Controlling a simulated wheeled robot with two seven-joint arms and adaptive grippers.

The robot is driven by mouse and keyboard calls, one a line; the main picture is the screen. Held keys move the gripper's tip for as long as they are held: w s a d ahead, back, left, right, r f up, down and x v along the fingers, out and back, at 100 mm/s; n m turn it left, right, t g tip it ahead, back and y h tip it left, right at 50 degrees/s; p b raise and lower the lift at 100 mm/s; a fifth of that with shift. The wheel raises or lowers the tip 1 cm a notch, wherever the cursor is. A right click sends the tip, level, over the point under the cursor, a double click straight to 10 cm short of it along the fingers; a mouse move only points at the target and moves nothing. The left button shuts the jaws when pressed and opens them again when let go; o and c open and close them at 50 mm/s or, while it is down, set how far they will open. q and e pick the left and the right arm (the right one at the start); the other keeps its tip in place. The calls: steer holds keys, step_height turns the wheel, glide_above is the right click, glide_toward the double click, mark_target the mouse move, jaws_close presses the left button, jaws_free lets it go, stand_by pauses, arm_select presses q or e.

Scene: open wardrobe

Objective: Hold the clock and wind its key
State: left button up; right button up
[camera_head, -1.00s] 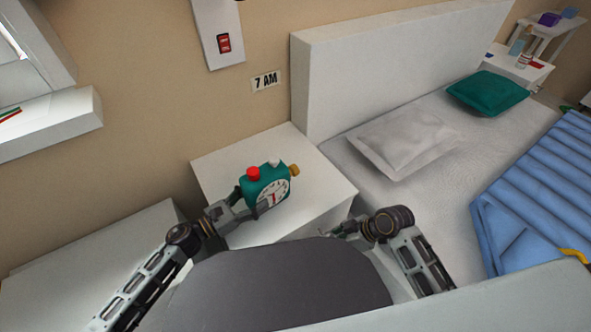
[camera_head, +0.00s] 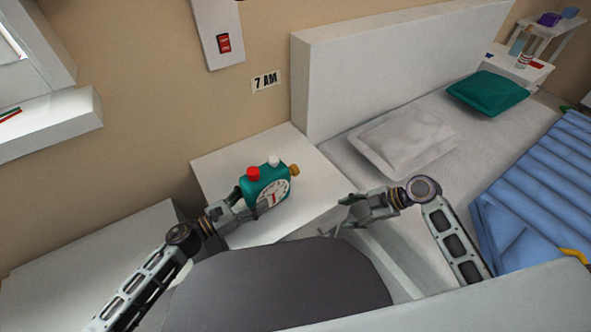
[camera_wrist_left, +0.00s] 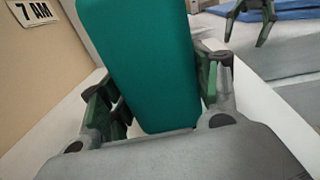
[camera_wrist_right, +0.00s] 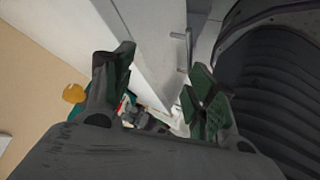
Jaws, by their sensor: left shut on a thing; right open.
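The teal clock (camera_head: 256,190) is at the white nightstand in the head view, with a red knob (camera_head: 253,173) and a white knob on top. Its yellow-brown key (camera_head: 294,170) sticks out on the right side. The key also shows at the left of the right wrist view (camera_wrist_right: 73,93). My left gripper (camera_head: 243,203) is shut on the clock; its fingers are on both sides of the teal body (camera_wrist_left: 150,70) in the left wrist view. My right gripper (camera_head: 346,207) is open and empty, to the right of the clock and key, apart from both.
The white nightstand (camera_head: 320,180) stands beside the bed (camera_head: 380,190); its front and handle (camera_wrist_right: 188,45) are close to my right gripper. A "7 AM" sign (camera_head: 265,82) and a red switch (camera_head: 224,43) are on the wall. A grey pillow (camera_head: 405,140) lies on the bed.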

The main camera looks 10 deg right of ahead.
mark_target(298, 170)
steer(key=w+a+r+y, duration=0.1)
steer(key=w, duration=0.1)
steer(key=w+a+r+n+t+y, duration=0.1)
steer(key=w+a+r+t+y, duration=0.1)
steer(key=w, duration=0.1)
steer(key=shift+w+r+n, duration=0.3)
steer(key=shift+r+n, duration=0.1)
steer(key=shift+w+r+n+y, duration=0.65)
steer(key=shift+w+n, duration=0.45)
steer(key=shift+n, duration=0.75)
steer(key=shift+w+r+n+y, duration=0.5)
steer(key=shift+w+n+y, duration=0.45)
steer(key=shift+n, duration=0.95)
steer(key=shift+w+r+n+y, duration=0.55)
steer(key=shift+w+n, duration=0.7)
steer(key=shift+n, duration=0.6)
steer(key=shift+a, duration=0.2)
steer(key=shift+x, duration=5.9)
steer(key=shift+s+f, duration=0.1)
steer(key=shift+s, duration=0.05)
